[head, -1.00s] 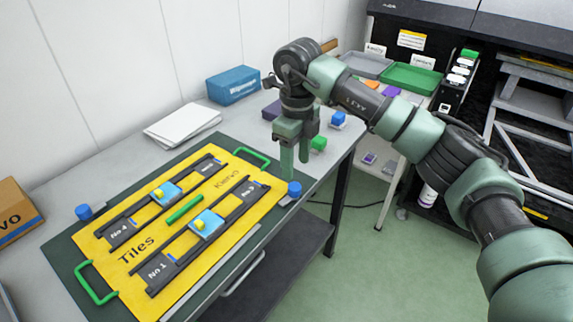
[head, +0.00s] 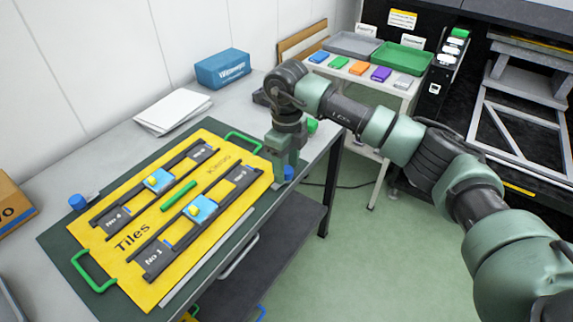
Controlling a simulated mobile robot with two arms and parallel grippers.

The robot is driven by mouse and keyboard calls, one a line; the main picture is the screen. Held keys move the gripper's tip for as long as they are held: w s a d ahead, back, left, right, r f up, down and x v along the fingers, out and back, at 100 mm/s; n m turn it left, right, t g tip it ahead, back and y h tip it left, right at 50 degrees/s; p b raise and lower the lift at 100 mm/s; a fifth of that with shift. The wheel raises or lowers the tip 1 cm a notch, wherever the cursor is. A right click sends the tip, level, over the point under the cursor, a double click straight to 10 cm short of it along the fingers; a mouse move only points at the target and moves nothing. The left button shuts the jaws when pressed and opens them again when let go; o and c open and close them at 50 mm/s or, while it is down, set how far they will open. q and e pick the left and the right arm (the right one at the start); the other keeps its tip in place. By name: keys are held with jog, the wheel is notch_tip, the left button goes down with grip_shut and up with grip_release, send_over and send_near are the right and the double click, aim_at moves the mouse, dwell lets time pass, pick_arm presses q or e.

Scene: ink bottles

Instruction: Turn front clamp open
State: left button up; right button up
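A blue round clamp knob (head: 289,173) stands at the right edge of the green board (head: 59,238), partly hidden by my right gripper. My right gripper (head: 284,177) points down at this knob, with a finger in front of it. I cannot tell whether the fingers touch it or how far apart they are. A second blue clamp knob (head: 77,202) with a grey lever stands at the board's left edge. A yellow plate (head: 112,258) marked "Tiles" lies on the board between the knobs. My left gripper is out of view.
The plate carries dark rails, blue blocks with yellow knobs (head: 194,211), a green bar (head: 178,196) and green end handles (head: 92,275). White paper (head: 173,111) and a blue box (head: 223,69) lie behind. A side table holds trays (head: 402,58). Floor to the right is clear.

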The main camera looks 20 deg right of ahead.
aim_at(286, 169)
jog(key=c, duration=1)
grip_shut()
jog(key=shift+f+n+b, duration=0.1)
jog(key=shift+n+b, duration=0.35)
jog(key=shift+n, duration=0.05)
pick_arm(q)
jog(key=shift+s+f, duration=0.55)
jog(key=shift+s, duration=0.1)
pick_arm(e)
jog(key=shift+n, duration=0.3)
jog(key=o, duration=1)
grip_release()
jog(key=shift+o, duration=0.2)
pick_arm(q)
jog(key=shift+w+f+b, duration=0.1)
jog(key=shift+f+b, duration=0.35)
jog(key=shift+b, duration=0.05)
pick_arm(e)
notch_tip(286, 169, up, 8)
jog(key=shift+r, duration=0.1)
